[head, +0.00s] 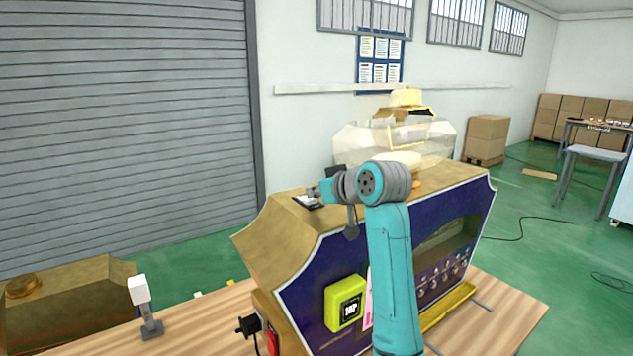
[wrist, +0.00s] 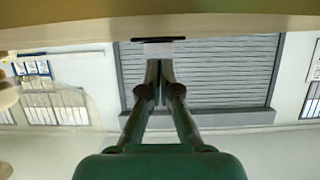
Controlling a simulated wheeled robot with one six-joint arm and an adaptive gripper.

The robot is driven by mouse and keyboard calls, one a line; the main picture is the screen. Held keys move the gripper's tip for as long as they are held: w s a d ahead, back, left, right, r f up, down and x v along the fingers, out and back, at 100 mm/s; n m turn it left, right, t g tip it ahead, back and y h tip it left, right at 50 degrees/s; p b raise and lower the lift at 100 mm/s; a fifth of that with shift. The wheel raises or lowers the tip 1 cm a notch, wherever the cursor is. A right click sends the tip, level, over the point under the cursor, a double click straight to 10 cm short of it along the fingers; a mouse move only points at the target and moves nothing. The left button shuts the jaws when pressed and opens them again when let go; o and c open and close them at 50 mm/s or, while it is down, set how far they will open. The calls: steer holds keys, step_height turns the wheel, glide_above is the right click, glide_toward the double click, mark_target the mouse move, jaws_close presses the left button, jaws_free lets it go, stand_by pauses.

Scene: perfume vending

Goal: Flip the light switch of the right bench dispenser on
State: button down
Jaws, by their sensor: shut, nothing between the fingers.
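The right bench dispenser (head: 262,237) is a large gold cabinet with a dark blue front, standing on the wooden bench. A small black-and-white plate (head: 308,203), apparently the light switch, sits on its gold top near the left end. My gripper (head: 313,191) is shut and empty, close above this plate. In the wrist view the shut fingertips (wrist: 160,64) point at a pale piece with a dark edge (wrist: 158,40) against the gold surface. I cannot tell whether the fingers touch it or which way the switch is set. My arm covers part of the dispenser's front.
A clear dome (head: 360,142) stands behind my wrist. A yellow-green box (head: 345,303) is on the front. A red part (head: 272,341) and a black plug (head: 247,325) are at the left side. Another gold unit (head: 75,305) and a white-headed stand (head: 140,291) are at left.

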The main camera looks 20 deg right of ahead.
steer(key=shift+f, duration=0.2)
steer(key=shift+s+f+t, duration=0.15)
steer(key=shift+f+t, duration=0.25)
steer(key=shift+r, duration=0.15)
steer(key=shift+r, duration=0.7)
steer(key=shift+r, duration=0.1)
